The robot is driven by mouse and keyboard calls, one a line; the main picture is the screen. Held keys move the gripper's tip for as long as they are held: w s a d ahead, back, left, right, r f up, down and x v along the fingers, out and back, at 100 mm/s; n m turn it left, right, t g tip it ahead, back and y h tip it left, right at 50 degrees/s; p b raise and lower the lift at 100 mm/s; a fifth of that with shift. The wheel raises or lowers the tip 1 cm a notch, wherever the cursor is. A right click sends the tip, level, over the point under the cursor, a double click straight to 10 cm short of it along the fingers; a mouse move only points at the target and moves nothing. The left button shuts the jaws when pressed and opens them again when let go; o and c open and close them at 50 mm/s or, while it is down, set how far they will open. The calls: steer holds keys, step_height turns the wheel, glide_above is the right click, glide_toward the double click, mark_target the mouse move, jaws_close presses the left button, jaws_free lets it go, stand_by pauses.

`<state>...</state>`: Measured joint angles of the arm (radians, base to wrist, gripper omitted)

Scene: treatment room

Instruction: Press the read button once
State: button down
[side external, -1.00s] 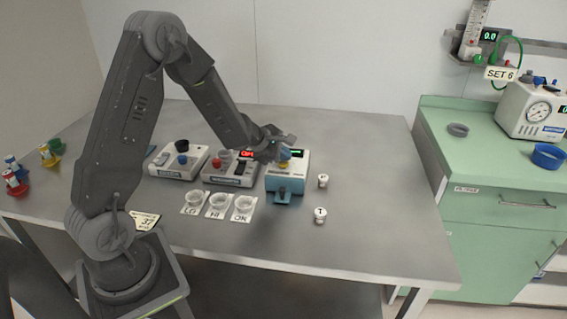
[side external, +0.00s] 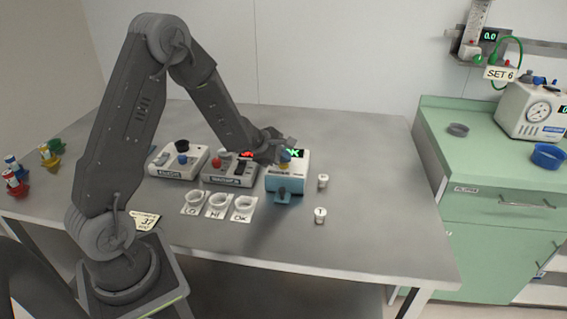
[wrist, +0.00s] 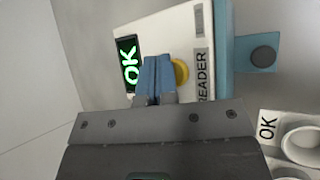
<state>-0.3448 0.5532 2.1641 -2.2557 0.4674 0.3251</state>
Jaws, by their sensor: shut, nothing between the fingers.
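The reader (side external: 288,181) is a white-and-blue box on the table, and its label "READER" shows in the wrist view (wrist: 205,75). Its display (wrist: 129,64) reads "OK" in green. The yellow read button (wrist: 181,73) sits on the reader's top, partly hidden behind my fingers. My gripper (wrist: 157,68) is shut and empty, its blue fingers over the reader between the display and the visible part of the button. In the side view my gripper (side external: 285,154) is low over the reader. I cannot tell whether the fingertips touch the button.
Two other devices stand to the left, one with a red display (side external: 229,171) and one with a black knob (side external: 178,165). Cups on cards labelled LO, HI and OK (side external: 243,205) are in front. Two small white vials (side external: 320,215) stand to the right.

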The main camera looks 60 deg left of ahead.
mark_target(283, 165)
stand_by(0.4)
steer(key=shift+r, duration=0.85)
steer(key=shift+r, duration=2.5)
